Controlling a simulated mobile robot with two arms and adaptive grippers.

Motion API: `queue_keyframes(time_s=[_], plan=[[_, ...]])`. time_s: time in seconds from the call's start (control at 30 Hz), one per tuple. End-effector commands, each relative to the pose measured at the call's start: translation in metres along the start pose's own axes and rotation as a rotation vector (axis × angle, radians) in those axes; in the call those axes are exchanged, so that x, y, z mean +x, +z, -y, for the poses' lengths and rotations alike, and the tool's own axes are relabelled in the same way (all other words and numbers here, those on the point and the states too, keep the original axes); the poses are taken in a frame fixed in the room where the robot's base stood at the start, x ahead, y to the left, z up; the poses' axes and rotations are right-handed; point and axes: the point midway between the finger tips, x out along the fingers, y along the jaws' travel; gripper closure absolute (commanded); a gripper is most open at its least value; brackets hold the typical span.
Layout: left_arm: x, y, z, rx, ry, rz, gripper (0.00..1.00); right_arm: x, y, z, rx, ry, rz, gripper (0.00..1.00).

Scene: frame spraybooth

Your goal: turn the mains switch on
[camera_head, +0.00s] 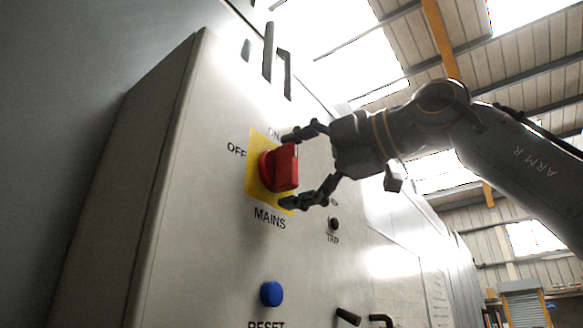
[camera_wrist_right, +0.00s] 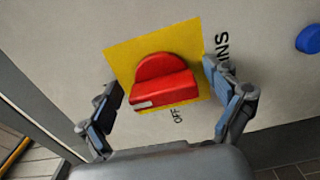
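The mains switch is a red knob (camera_head: 285,167) on a yellow plate (camera_head: 258,150) on the grey cabinet, with ON above, OFF at left and MAINS below. Its grip bar looks upright in the head view, with a pale mark at the upper end, towards ON. In the right wrist view the knob (camera_wrist_right: 162,88) shows the pale mark at its left end; OFF is below. My right gripper (camera_head: 287,170) is open, one finger above the knob and one below. In the wrist view, gaps show between both fingers and the knob. My left gripper is not in view.
A blue RESET button (camera_head: 271,293) sits below the switch. A small black TRIP knob (camera_head: 334,224) is to its right. The cabinet's left edge is clear.

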Motion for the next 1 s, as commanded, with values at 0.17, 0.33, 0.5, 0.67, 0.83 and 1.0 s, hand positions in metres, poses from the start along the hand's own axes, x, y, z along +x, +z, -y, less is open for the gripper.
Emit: queue_keyframes(time_s=[0.17,0.33,0.5,0.67,0.83,1.0], plan=[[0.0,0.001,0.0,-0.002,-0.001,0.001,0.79,0.0,0.0,0.0,-0.002,-0.001,0.0,0.09],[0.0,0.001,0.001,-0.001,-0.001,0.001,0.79,-0.014,0.001,0.0,-0.002,0.001,0.0,0.09],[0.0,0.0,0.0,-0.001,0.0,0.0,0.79,-0.048,0.001,-0.001,-0.003,0.003,0.002,0.09],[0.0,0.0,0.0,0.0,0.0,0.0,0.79,-0.082,0.001,0.0,-0.002,0.003,0.001,0.09],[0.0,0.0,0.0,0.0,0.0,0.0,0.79,-0.107,0.001,0.0,0.0,0.001,0.0,0.09],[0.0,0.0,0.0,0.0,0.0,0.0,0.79,-0.119,0.0,0.0,0.0,0.0,-0.001,0.09]])
